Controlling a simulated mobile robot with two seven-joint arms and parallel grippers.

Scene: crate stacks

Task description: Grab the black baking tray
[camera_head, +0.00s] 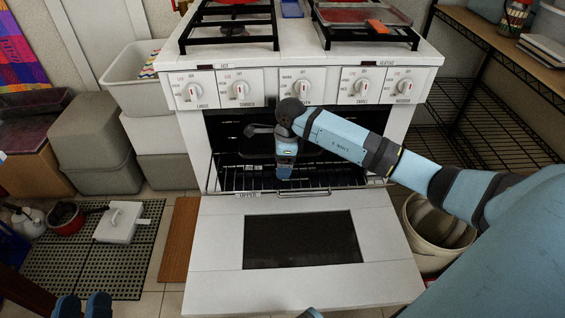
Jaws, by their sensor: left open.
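The white oven's door (210,265) is folded down open, and a wire rack (240,183) shows inside.
Burners and a red-toned tray (362,15) are on the stove top. Grey crates (95,140) and a white bin (135,85) stand left. A beige bucket (425,260) stands right of the door. A red pot (65,215) and white box (119,222) are on the floor mats.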

